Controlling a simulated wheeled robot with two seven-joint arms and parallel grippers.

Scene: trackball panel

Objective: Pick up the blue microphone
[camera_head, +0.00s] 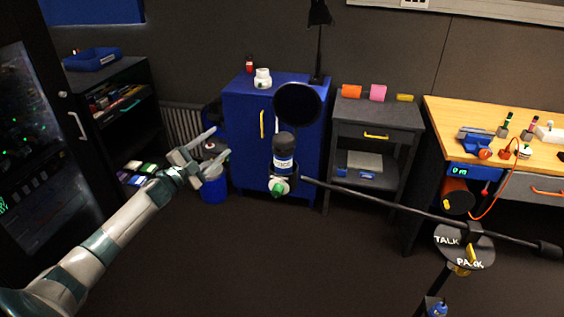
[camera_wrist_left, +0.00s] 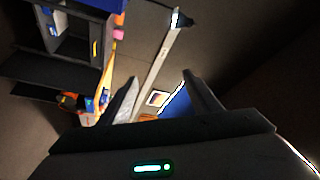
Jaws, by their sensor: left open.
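The microphone (camera_head: 284,142) is dark with a blue lettered band and stands upright at the left end of a black boom arm (camera_head: 400,206). A green-tipped knob (camera_head: 278,188) is just below it. A round black disc (camera_head: 297,104) stands above and behind it. My left gripper (camera_head: 221,143) is open and empty, to the left of the microphone with a gap between. Its open fingers also show in the left wrist view (camera_wrist_left: 160,77). I cannot make out the microphone in that view. My right gripper is not in view.
A stand plate (camera_head: 464,248) marked TALK and PARK carries the boom at right. A blue cabinet (camera_head: 245,150) and a blue bin (camera_head: 214,188) stand behind. A grey side table (camera_head: 372,121) and a wooden desk (camera_head: 450,118) are farther right. The floor in front is mostly clear.

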